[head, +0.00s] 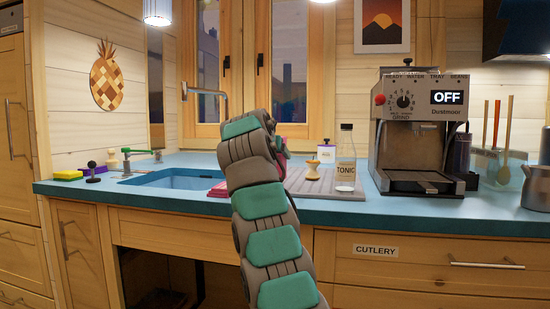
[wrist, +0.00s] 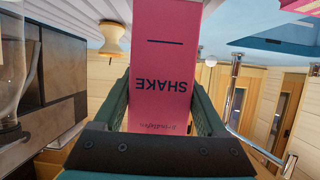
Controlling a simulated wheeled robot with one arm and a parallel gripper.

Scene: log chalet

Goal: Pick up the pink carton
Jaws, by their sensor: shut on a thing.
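The pink carton (wrist: 165,50), marked SHAKE, fills the middle of the wrist view and appears upside down there. My gripper (wrist: 165,98) is shut on it, with one green finger against each side. The carton runs out of the top of the wrist view, so its far end is hidden. In the head view my arm covers most of the gripper and carton, and only a small pink patch (head: 283,160) shows beside the arm. I cannot tell whether the carton touches the counter.
The coffee machine (head: 415,130) is farther right. The sink (head: 180,180) with its tap (head: 205,93) is left, on the blue counter (head: 420,212).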

